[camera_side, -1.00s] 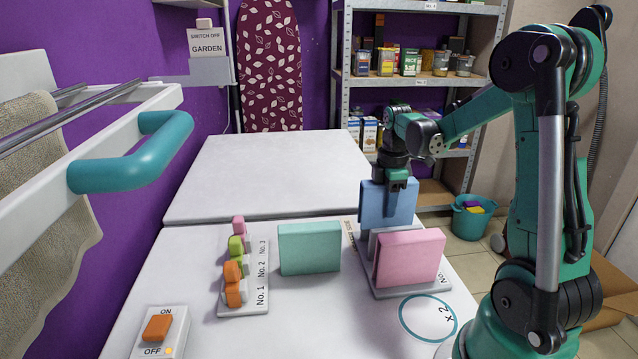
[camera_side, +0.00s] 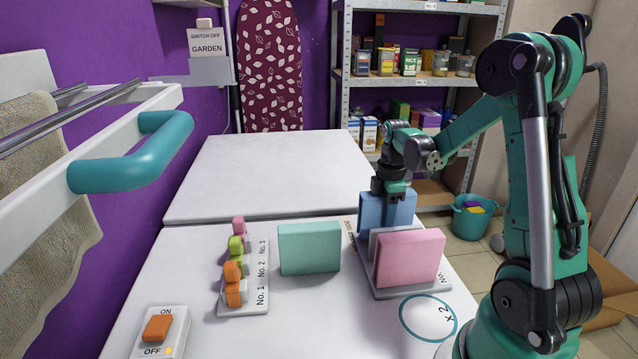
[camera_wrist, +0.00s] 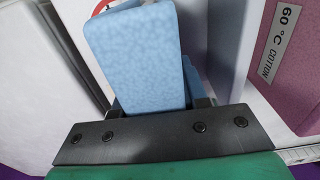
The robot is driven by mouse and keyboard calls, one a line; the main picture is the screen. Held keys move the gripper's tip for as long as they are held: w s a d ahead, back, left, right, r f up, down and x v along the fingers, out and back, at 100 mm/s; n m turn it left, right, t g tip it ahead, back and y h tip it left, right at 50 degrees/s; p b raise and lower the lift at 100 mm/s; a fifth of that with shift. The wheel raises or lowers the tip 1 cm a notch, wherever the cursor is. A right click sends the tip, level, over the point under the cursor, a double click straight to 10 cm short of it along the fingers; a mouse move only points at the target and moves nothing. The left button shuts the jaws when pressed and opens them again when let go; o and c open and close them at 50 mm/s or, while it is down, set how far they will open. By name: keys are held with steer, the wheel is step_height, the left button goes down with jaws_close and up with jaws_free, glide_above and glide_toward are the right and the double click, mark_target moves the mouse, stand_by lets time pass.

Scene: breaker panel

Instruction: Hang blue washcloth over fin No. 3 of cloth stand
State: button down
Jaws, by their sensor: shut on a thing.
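The blue washcloth (camera_side: 372,213) is at the rear of the cloth stand (camera_side: 385,291). My gripper (camera_side: 396,190) is shut on its top edge. In the wrist view the blue washcloth (camera_wrist: 138,62) fills the space in front of my gripper (camera_wrist: 160,104). A grey fin (camera_side: 380,243) stands between it and a pink cloth (camera_side: 410,258), which hangs at the front of the stand. The lower part of the blue washcloth is hidden behind this fin and the pink cloth. I cannot tell whether it straddles the rear fin. The fin numbers are mostly hidden.
A teal block-like cloth (camera_side: 309,249) stands left of the stand. Further left are a numbered switch strip (camera_side: 243,290) and an orange ON/OFF switch (camera_side: 157,328). A towel rail with a teal handle (camera_side: 150,150) juts in at left. The rear white table is clear.

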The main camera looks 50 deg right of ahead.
steer(key=shift+f, duration=0.4)
steer(key=shift+c, duration=2)
jaws_free()
steer(key=shift+r, duration=2.8)
